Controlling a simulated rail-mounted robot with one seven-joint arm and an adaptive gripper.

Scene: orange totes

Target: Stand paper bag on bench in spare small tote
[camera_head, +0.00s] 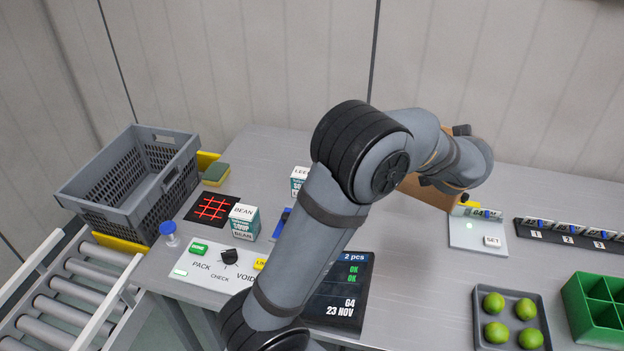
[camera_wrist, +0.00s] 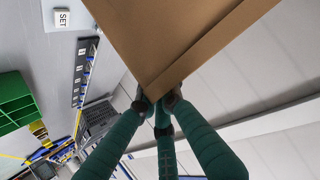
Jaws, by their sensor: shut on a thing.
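The brown paper bag (camera_wrist: 185,35) fills the upper part of the wrist view. My gripper (camera_wrist: 160,103) is shut on its edge, with the green fingers meeting at the bag. In the head view the bag (camera_head: 427,194) shows partly behind my arm, above the back of the bench; my wrist hides the rest and most of the gripper. I cannot tell from these frames whether the bag touches the bench. A grey slatted crate (camera_head: 112,205) stands at the left by the rollers. I see no tote that is clearly the spare small one.
A SET panel (camera_head: 477,233) and a numbered rack (camera_head: 570,235) lie right of the bag. A tray of limes (camera_head: 511,337) and a green divided bin (camera_head: 575,300) are at front right. A BEAN box (camera_head: 244,222) and a switch panel (camera_head: 215,263) are left of my arm.

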